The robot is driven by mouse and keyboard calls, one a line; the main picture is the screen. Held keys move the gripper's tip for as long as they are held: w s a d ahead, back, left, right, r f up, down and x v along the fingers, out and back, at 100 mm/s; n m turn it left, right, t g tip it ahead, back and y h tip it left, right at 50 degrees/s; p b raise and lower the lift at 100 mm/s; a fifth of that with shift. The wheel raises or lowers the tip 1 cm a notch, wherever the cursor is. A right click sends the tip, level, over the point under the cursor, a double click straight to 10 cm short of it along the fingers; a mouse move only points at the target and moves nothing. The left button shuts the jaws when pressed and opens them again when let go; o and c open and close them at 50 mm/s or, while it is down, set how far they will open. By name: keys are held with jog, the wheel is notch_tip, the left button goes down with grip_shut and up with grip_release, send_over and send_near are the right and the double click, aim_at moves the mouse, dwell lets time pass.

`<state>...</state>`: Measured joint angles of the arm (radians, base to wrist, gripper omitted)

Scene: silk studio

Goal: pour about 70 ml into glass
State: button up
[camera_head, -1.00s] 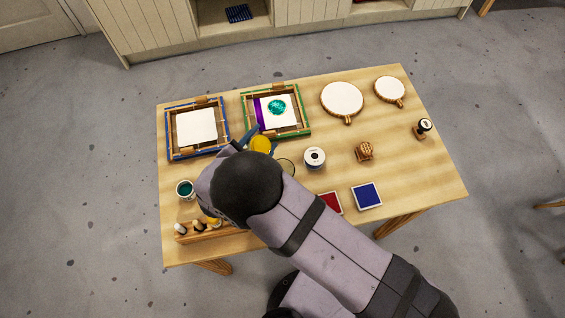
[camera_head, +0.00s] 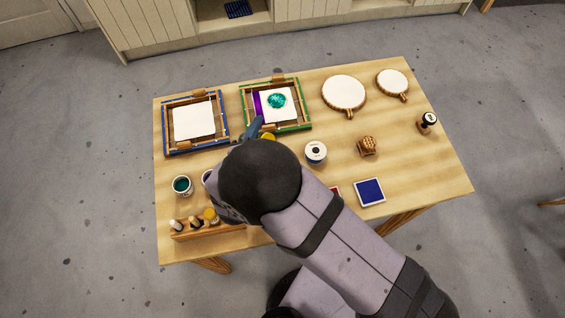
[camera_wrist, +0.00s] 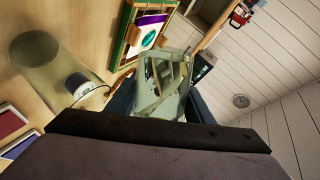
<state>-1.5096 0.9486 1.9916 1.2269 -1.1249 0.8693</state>
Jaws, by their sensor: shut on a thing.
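My gripper (camera_wrist: 160,100) is shut on a clear, pale green-tinted vessel (camera_wrist: 168,72), seen between its dark fingers in the wrist view. I cannot make out the liquid level in it. A clear cylindrical glass (camera_wrist: 48,62) shows at the left of the wrist view, apart from the held vessel and over bare wood. In the head view my arm hides the glass and most of the gripper; one blue-grey finger (camera_head: 252,129) shows near the green-edged frame. No stream of liquid is visible.
A green-edged frame (camera_head: 307,110) and a blue-edged frame (camera_head: 226,137) lie at the back left. A teal pot (camera_head: 182,186) and a wooden rack (camera_head: 215,230) are at the left. The table's right front (camera_head: 425,180) is clear.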

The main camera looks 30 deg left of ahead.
jog(key=shift+a+f+m+y+b, duration=0.1)
jog(key=shift+f+m+y+b, duration=0.25)
jog(key=shift+b, duration=0.45)
jog(key=shift+r+m, duration=0.25)
jog(key=shift+r, duration=0.05)
jog(key=shift+d, duration=0.2)
jog(key=shift+a+r, duration=0.1)
jog(key=shift+a, duration=0.05)
jog(key=shift+a, duration=0.2)
jog(key=shift+d+r+m+y+b, duration=0.25)
jog(key=shift+r+m+y+b, duration=0.1)
jog(key=shift+m+y+b, duration=0.45)
dwell(0.5)
jog(key=shift+a+r+b, duration=0.1)
jog(key=shift+r+b, duration=0.05)
jog(key=shift+b, duration=0.4)
jog(key=shift+m+t+b, duration=0.3)
jog(key=shift+b, duration=0.3)
